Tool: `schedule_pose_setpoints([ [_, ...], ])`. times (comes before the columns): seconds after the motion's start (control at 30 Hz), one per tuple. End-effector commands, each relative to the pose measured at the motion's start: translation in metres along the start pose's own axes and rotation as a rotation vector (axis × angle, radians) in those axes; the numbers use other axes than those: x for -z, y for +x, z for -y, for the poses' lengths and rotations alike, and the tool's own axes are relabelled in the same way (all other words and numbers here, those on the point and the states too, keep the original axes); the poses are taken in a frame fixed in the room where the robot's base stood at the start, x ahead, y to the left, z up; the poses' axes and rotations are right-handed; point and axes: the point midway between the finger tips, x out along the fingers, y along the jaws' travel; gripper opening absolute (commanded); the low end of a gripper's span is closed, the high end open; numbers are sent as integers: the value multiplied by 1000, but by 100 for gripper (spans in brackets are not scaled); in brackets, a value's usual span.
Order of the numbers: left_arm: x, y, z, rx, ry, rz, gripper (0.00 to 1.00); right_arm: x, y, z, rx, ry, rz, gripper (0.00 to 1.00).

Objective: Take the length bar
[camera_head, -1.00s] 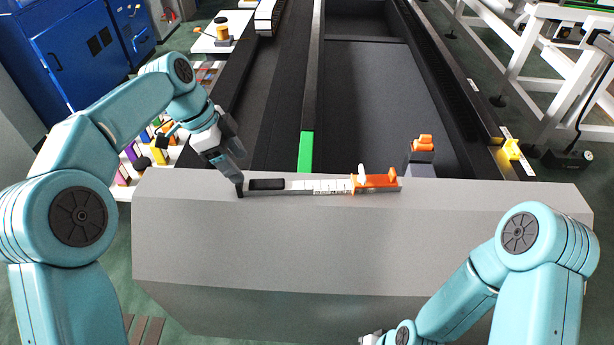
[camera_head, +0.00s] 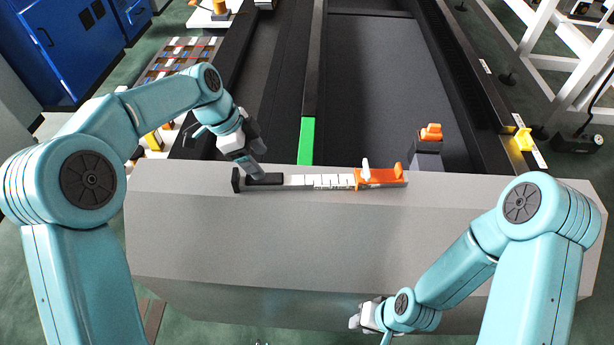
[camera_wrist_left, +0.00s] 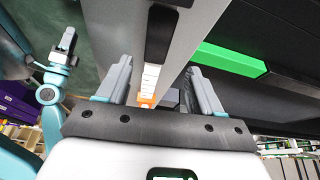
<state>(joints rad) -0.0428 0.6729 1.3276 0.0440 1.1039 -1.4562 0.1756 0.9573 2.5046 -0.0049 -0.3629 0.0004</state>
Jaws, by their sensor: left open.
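The length bar (camera_head: 325,181) lies flat along the top edge of the grey ledge. It has a black block and black grip section at its left end, white marked labels in the middle and an orange slider (camera_head: 381,176) at the right. My left gripper (camera_head: 256,173) is open at the black grip section near the left end. In the left wrist view, the bar (camera_wrist_left: 151,76) runs between the two spread fingers (camera_wrist_left: 160,78), without clear contact. My right gripper (camera_head: 367,317) is low in front of the ledge; its fingers are too small to read.
The grey ledge (camera_head: 320,235) is clear in front of the bar. Behind it is a dark recessed bed with a green-ended rail (camera_head: 306,140). An orange-topped post (camera_head: 430,138) and a yellow bracket (camera_head: 522,139) stand behind to the right.

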Motion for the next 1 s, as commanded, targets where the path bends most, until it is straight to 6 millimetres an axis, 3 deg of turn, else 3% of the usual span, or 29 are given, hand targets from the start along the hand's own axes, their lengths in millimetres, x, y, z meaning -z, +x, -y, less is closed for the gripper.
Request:
schedule_pose_setpoints([
  [0.6, 3, 74, 2, -1, 1, 0, 66, 0, -25, 9, 0, 0, 0, 30],
  [0.83, 3, 77, 2, 1, 1, 0, 66, -1, -24, 9, 0, 1, 0, 30],
  [0.87, 3, 77, 2, 1, 1, 0, 63, -1, -24, 9, 0, 1, 0, 30],
  [1.0, 3, 77, 2, 1, 1, 0, 17, 0, -24, 9, 0, 0, 0, 30],
])
